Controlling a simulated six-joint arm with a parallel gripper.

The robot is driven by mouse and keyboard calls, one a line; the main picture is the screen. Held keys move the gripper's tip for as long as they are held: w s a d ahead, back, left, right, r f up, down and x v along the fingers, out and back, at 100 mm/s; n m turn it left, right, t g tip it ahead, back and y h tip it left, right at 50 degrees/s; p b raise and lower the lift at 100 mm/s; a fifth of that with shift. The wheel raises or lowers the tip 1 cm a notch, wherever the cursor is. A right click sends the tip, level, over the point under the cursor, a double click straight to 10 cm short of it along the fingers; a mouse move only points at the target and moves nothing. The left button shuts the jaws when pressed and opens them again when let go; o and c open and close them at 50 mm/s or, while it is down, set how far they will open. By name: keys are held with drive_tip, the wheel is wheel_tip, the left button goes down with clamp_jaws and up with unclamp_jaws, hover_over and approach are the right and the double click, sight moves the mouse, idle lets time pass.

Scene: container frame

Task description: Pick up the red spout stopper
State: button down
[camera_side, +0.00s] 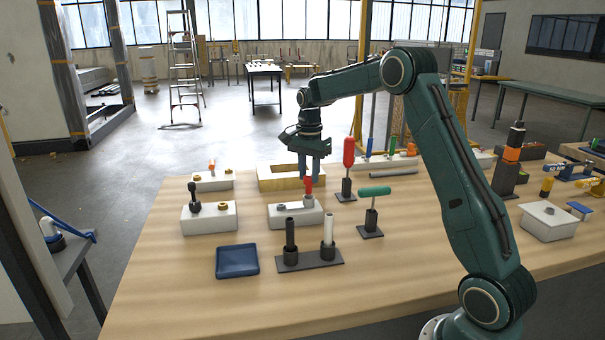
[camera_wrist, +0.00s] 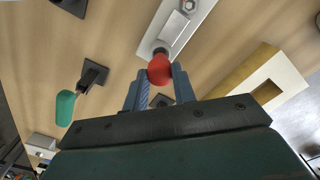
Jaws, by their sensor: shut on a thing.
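The red spout stopper (camera_side: 308,186) stands upright at the right end of a white block (camera_side: 286,217) in the side view. In the wrist view the red stopper (camera_wrist: 159,70) is between the tips of my two blue-grey fingers, with the white block (camera_wrist: 190,38) beyond it. My gripper (camera_side: 311,178) points straight down over the block and is shut on the stopper's top. A dark grey collar shows below the red head. Whether the stopper is clear of its seat cannot be told.
A wooden-framed box (camera_side: 265,184) lies just behind. A tall red-handled tool (camera_side: 348,152) and a green-handled one (camera_side: 374,191) stand to the right. Dark and white tubes stand on a base (camera_side: 322,261) in front, near a blue tray (camera_side: 237,262).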

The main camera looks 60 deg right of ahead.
wheel_tip(320, 180, up, 16)
idle(0.5)
drive_tip(key=shift+r, duration=0.15)
idle(0.5)
wheel_tip(320, 180, up, 5)
hover_over(309, 176)
drive_tip(key=shift+d, duration=0.1)
idle(0.7)
drive_tip(key=shift+f, duration=0.2)
